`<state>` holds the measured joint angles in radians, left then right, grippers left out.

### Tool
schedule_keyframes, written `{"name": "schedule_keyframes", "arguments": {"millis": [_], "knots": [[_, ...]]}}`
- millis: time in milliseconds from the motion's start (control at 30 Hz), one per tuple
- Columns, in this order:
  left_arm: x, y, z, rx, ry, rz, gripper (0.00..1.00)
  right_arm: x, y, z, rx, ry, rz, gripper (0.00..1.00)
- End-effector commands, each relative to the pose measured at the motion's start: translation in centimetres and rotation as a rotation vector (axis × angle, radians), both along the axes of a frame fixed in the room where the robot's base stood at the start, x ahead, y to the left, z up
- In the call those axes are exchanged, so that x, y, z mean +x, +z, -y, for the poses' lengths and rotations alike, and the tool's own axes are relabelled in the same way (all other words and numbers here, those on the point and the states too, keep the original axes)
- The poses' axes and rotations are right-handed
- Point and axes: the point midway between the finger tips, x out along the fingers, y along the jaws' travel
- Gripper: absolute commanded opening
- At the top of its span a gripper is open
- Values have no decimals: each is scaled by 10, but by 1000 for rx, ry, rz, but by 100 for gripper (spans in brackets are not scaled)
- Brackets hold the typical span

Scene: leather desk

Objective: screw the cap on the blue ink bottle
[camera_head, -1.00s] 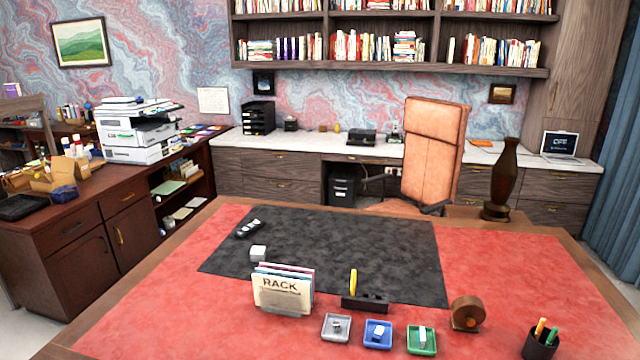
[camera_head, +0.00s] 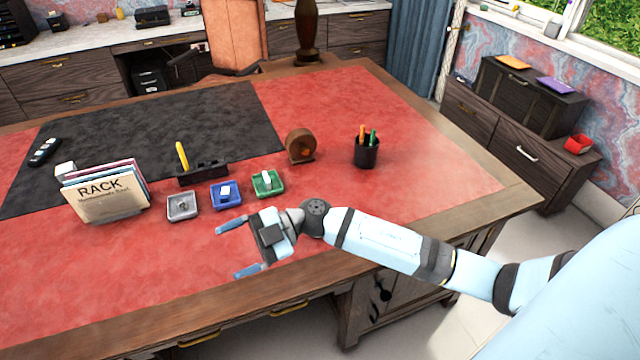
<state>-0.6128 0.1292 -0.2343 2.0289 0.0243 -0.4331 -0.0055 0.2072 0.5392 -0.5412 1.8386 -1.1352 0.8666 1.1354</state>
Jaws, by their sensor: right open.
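I cannot make out a blue ink bottle or its cap for certain. A small blue tray (camera_head: 226,203) stands on the red leather desk top with a small whitish and blue thing (camera_head: 225,190) in it, too small to identify. My right gripper (camera_head: 240,248) is open and empty above the front part of the desk, fingers pointing left. It is in front of the blue tray and apart from it. My left gripper is not in view.
A grey tray (camera_head: 183,214) and a green tray (camera_head: 268,191) flank the blue one. Behind are a pen holder block (camera_head: 203,176) and a brown round object (camera_head: 300,148). A letter rack (camera_head: 105,200) stands left, a pen cup (camera_head: 366,152) right. The front left desk is clear.

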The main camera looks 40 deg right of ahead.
Motion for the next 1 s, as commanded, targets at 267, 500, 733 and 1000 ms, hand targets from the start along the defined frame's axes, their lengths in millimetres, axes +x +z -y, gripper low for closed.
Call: {"name": "schedule_keyframes", "arguments": {"millis": [267,500,733,1000], "knots": [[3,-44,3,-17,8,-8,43,59,-53,115,-889,139,-150,79],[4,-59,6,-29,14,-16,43,100,-29,233,-1405,-164,-372,79],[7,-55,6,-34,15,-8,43,105,-20,261,-1509,-273,-438,79],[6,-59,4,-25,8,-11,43,105,-61,260,-1507,-268,-439,79]]}}
